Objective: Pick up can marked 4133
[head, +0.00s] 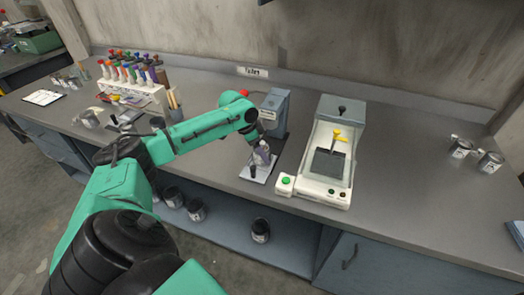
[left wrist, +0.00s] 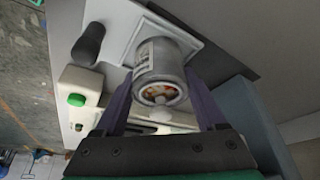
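A grey metal can (head: 261,153) with a pale label stands over a white plate (head: 252,174) at the front of a grey bench device. In the left wrist view the can (left wrist: 160,68) shows a mottled orange-and-white round end; its label is too small to read. My left gripper (left wrist: 160,78) has one purple finger on each side of it, very close; I cannot tell whether they press on it. Two more cans (head: 460,148) stand at the bench's right end, and several dark cans (head: 195,210) stand on the lower shelf. No number is readable. My right gripper is out of view.
A white machine (head: 325,150) with a green button and yellow part stands right of the held-in area. The grey dispenser-like device (head: 274,108) is behind the can. A rack of colored bottles (head: 130,85) stands at left. The bench is clear between machine and right cans.

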